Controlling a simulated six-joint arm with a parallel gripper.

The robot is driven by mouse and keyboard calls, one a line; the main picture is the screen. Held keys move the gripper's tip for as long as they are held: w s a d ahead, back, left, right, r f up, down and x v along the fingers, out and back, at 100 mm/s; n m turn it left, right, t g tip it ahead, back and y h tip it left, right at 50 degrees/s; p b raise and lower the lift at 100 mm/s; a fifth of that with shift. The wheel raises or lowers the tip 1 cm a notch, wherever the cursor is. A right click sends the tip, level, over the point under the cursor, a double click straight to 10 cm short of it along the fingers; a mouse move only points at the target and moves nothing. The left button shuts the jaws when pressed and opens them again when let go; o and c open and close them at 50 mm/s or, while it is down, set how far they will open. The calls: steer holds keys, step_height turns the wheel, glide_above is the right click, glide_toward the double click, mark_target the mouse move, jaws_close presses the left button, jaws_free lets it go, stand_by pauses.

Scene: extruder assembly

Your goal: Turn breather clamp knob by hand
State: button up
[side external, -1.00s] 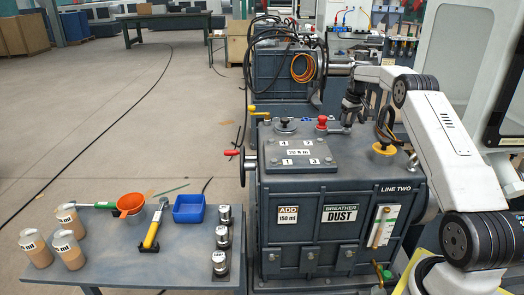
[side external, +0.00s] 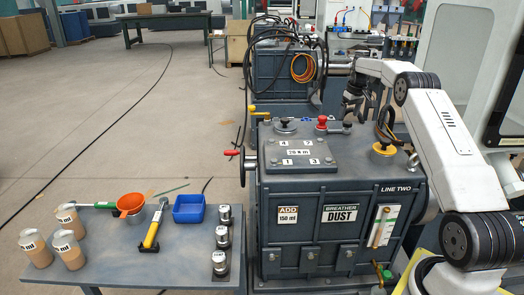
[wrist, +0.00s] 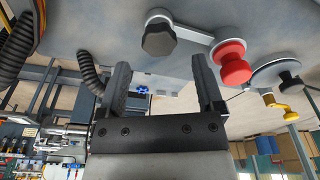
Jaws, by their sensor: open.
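A black faceted knob (wrist: 158,38), which looks like the breather clamp knob, sits on a grey clamp arm in the wrist view. A red knob (wrist: 232,65) is at the other end of that arm; it also shows on the gearbox top in the side view (side external: 322,122). My gripper (wrist: 157,70) is open and empty, its two fingers spread below the black knob in the picture and apart from it. In the side view my gripper (side external: 351,110) hangs near the back of the gearbox top, and its fingers are too small to make out clearly.
The grey gearbox (side external: 345,190) has a yellow-and-black cap (side external: 383,148) and a black-knobbed lid (side external: 285,125) on top. A bench (side external: 110,245) at left holds jars, an orange funnel (side external: 130,205) and a blue tray (side external: 188,208). Another machine with cables stands behind.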

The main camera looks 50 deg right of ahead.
steer(key=shift+r, duration=1.55)
steer(key=shift+r, duration=0.1)
step_height(320, 180, up, 8)
steer(key=s, duration=0.1)
steer(key=shift+a+f, duration=0.2)
steer(key=shift+f, duration=0.05)
steer(key=shift+a, duration=0.1)
steer(key=w+a+f+n, duration=0.1)
steer(key=w+a+f, duration=0.15)
steer(key=a, duration=1.05)
steer(key=w+a+f+n, duration=0.15)
steer(key=a+f, duration=0.25)
steer(key=a, duration=0.8)
steer(key=s+a+f, duration=0.4)
steer(key=s+a, duration=0.6)
steer(key=s+a+f+n, duration=0.1)
steer(key=s+a+f, duration=0.4)
steer(key=s+a, duration=0.6)
steer(key=shift+f+t+y, duration=0.3)
steer(key=shift+t, duration=0.1)
